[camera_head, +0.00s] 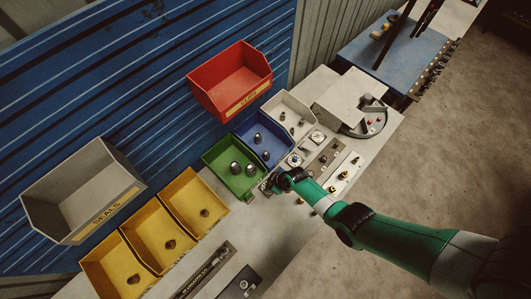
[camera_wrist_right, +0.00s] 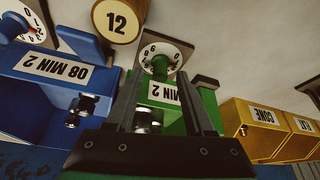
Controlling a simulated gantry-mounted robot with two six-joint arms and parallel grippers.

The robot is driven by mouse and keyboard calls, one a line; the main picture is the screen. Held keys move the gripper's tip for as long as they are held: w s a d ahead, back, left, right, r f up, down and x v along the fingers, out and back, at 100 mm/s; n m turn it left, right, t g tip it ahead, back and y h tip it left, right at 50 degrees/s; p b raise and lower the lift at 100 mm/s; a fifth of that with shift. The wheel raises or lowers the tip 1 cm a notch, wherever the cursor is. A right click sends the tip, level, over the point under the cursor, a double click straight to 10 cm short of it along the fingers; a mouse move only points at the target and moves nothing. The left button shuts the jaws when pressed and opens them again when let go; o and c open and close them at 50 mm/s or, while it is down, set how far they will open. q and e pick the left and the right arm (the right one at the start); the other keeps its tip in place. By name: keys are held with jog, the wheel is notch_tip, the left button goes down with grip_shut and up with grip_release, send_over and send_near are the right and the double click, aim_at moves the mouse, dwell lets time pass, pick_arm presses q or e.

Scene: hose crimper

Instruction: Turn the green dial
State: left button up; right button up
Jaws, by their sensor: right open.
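In the head view, my right gripper (camera_head: 276,181) is at the front corner of the green bin (camera_head: 226,158) and hides the green dial. My left gripper is not in view.
A blue bin (camera_head: 280,152) with its own dial stands beside the green one. Yellow bins (camera_head: 160,213) stand at lower left. A red bin (camera_head: 228,75) and a grey bin (camera_head: 62,195) are at the blue wall. A round tag "12" (camera_wrist_right: 117,20) is near the dial.

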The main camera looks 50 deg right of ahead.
jog(key=shift+w+f, duration=0.15)
jog(key=shift+f, duration=0.15)
grip_shut()
jog(key=shift+m, duration=0.3)
jog(key=shift+a+m+h, duration=0.1)
jog(key=shift+m+h, duration=0.4)
jog(key=shift+m, duration=0.4)
jog(key=shift+m+h, duration=0.6)
jog(key=shift+m, duration=1.1)
